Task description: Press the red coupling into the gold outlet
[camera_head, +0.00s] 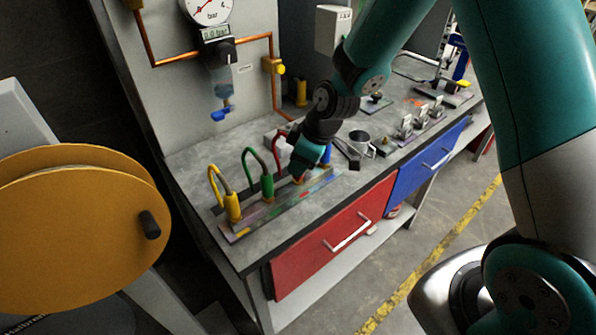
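A red hose (277,148) loops up beside my gripper (299,178). The red coupling at its end is hidden or too small to make out behind the gripper. My gripper points down at the right part of the outlet strip (252,222). I cannot tell whether its fingers are open or shut. A small gold-coloured piece shows just under the fingertips; whether the red coupling sits in a gold outlet cannot be seen. A yellow coupling (232,208) and a green coupling (267,187) stand upright on the strip, each with a looped hose.
A metal cup (359,141) and clamps (407,125) stand further right on the bench. A wall panel with a gauge (209,10) and copper pipes rises behind. A large yellow reel (75,230) is at the left.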

